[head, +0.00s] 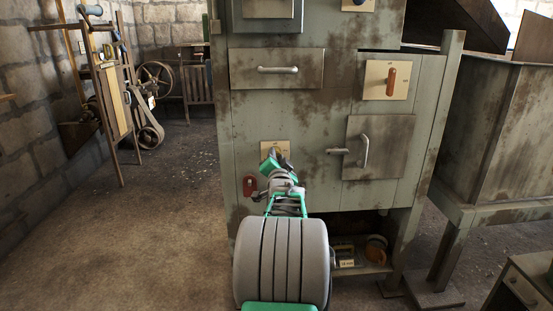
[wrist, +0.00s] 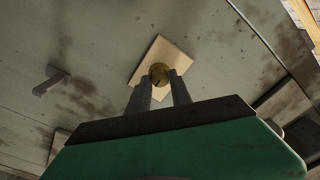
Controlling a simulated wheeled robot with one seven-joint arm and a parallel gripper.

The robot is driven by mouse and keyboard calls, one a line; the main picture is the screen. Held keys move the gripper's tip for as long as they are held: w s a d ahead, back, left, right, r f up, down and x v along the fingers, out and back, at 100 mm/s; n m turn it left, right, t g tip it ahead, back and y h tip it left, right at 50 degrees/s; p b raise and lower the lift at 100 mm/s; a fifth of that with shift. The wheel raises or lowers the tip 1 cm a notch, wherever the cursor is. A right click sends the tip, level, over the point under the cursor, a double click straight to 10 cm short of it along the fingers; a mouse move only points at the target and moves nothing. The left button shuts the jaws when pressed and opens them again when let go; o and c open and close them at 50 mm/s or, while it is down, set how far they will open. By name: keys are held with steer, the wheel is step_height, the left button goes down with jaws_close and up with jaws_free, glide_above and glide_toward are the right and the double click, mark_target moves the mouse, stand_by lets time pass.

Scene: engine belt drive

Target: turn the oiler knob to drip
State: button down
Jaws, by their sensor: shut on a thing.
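The oiler knob (wrist: 159,72) is a small round brass knob with a dark mark on its face, set on a pale square plate (wrist: 170,50) on the cabinet front. In the wrist view the two grey fingers of my gripper (wrist: 162,82) are closed on either side of the knob. In the head view the plate (head: 268,147) shows at the lower left of the cabinet, and my gripper (head: 276,157) reaches up to it. There the knob is hidden behind my gripper. The plate's markings are too small to read.
The green-grey cabinet (head: 300,110) has a drawer handle (head: 278,70), a red-handled switch on a plate (head: 374,91), a small door (head: 379,147) with a latch, and a red part (head: 249,186) left of my gripper. Open floor (head: 140,240) lies to the left.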

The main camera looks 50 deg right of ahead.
steer(key=shift+m, duration=0.4)
steer(key=c, duration=1.2)
jaws_free()
steer(key=shift+o, duration=0.2)
steer(key=p+v, duration=0.1)
steer(key=v, duration=0.6)
steer(key=shift+s+a+p, duration=0.25)
steer(key=shift+a+p, duration=0.05)
